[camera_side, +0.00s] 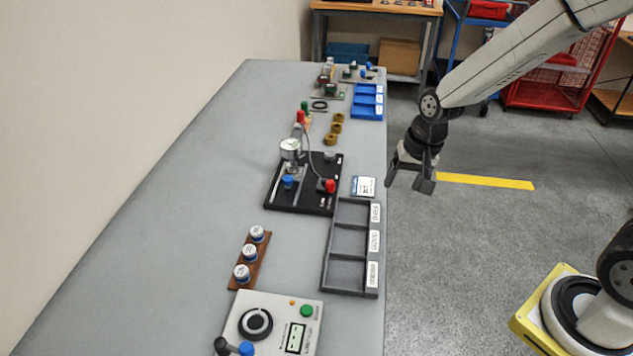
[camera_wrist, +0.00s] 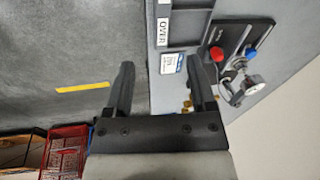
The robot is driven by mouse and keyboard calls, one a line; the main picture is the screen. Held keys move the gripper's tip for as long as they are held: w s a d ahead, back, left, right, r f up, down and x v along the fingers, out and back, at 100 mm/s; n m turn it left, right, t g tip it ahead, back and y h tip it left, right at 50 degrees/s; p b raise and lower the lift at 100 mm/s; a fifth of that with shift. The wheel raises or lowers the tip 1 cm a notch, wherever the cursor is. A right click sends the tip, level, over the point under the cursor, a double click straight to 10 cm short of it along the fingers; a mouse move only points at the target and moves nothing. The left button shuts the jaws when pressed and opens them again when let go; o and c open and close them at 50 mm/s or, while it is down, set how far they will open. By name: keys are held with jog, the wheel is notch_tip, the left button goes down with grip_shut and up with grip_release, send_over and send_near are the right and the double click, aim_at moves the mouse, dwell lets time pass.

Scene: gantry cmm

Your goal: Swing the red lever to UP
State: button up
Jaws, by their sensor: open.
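The red lever knob (camera_side: 330,186) is at the near right corner of a black plate fixture (camera_side: 306,204) on the grey table. In the wrist view the red knob (camera_wrist: 216,54) shows right of my fingers, beside a blue knob (camera_wrist: 251,54). Small white labels sit on the plate's right side, too small to read. My gripper (camera_side: 409,180) is open and empty, pointing down past the table's right edge, right of the fixture and apart from it. In the wrist view its two fingers (camera_wrist: 161,72) are spread with nothing gripped between them.
A dial gauge (camera_side: 290,149) stands on the fixture. A grey labelled tray (camera_side: 329,262) lies in front, with a small white-and-blue card (camera_side: 364,186) beside it. Gauge pucks on a wooden strip (camera_side: 262,262) and a control box (camera_side: 268,318) are nearer. The table's left is clear.

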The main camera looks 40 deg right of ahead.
jog(key=w+f+m+y, duration=0.1)
jog(key=w+f+m, duration=0.1)
jog(key=w+m, duration=0.6)
jog(key=m+y, duration=0.2)
jog(key=m, duration=0.5)
send_near(330, 182)
notch_tip(330, 182, down, 2)
jog(key=shift+w+a+f, duration=0.1)
jog(key=shift+w+a, duration=0.05)
jog(key=shift+w, duration=0.15)
jog(key=shift+x, duration=3.9)
jog(key=shift+s+a, duration=0.1)
jog(key=shift+a, duration=0.05)
grip_shut()
